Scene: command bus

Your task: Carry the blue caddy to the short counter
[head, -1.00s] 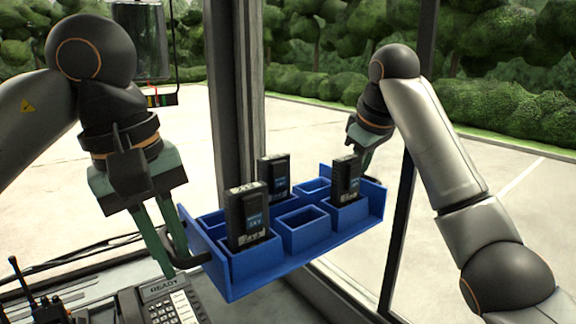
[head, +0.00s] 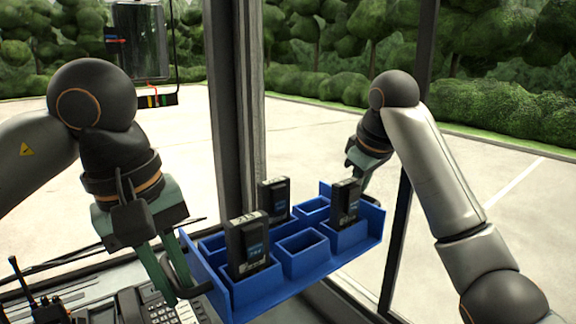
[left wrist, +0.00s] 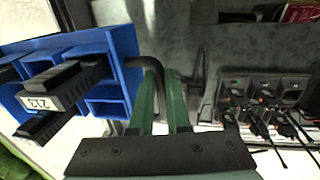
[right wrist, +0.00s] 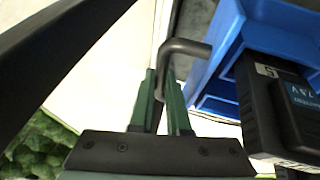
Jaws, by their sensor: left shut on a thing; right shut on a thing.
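The blue caddy (head: 318,275) hangs in the air in front of the window, its left end lower in the head view. Three dark battery packs (head: 247,246) stand in its compartments; other compartments are empty. My left gripper (head: 178,283) is shut on the dark handle (left wrist: 152,68) at the caddy's left end. My right gripper (head: 359,180) is at the far right end, partly hidden behind a battery pack; the right wrist view shows it shut on that end's handle (right wrist: 182,48). I cannot tell which surface is the short counter.
A desk phone (head: 158,306) and a handheld radio (head: 38,300) are at the lower left, close below the caddy's left end. The left wrist view shows a charger rack with several radios (left wrist: 262,100). A window post (head: 236,110) stands behind the caddy.

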